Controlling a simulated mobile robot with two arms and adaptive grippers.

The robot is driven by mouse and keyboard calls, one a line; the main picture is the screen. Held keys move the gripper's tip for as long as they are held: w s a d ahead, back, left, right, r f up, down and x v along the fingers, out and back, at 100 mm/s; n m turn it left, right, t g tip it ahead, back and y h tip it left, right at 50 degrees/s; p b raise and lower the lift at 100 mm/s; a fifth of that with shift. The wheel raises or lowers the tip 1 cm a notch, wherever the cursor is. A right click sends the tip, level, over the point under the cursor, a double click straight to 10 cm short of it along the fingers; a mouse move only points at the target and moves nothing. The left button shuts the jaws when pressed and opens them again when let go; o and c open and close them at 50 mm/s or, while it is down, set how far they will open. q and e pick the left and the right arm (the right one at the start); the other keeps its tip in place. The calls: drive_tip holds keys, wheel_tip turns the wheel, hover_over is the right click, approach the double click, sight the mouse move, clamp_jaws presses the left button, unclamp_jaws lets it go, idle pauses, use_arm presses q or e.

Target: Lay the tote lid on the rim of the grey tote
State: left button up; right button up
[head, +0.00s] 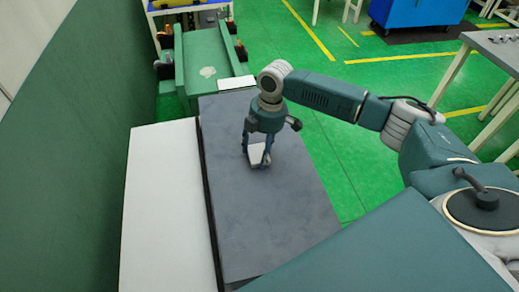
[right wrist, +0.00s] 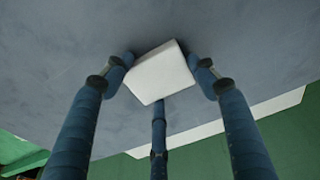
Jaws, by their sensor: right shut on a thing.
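My right gripper (head: 257,161) points down over the broad grey surface (head: 265,215) in the head view. It is shut on a small pale block-like piece (head: 256,153). In the right wrist view the fingers of the right gripper (right wrist: 160,78) close around this white piece (right wrist: 160,72), with the grey surface behind it. I cannot tell whether the piece is the tote lid or a grip on it, nor whether it touches the grey surface. No grey tote with a clear open rim can be made out. My left gripper is not in view.
A white surface (head: 160,210) lies left of the grey one, across a dark gap, beside a green wall (head: 65,130). A green trough-like stand (head: 205,65) is at the back. A blue cabinet (head: 415,12) and a grey table (head: 497,45) stand at the right.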

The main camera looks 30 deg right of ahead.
drive_tip(key=shift+f, duration=0.8)
drive_tip(key=o, duration=1.5)
drive_tip(key=r, duration=0.4)
drive_tip(key=d+r, duration=0.1)
drive_tip(key=r, duration=0.7)
drive_tip(key=shift+s+d, duration=0.25)
drive_tip(key=shift+d, duration=0.1)
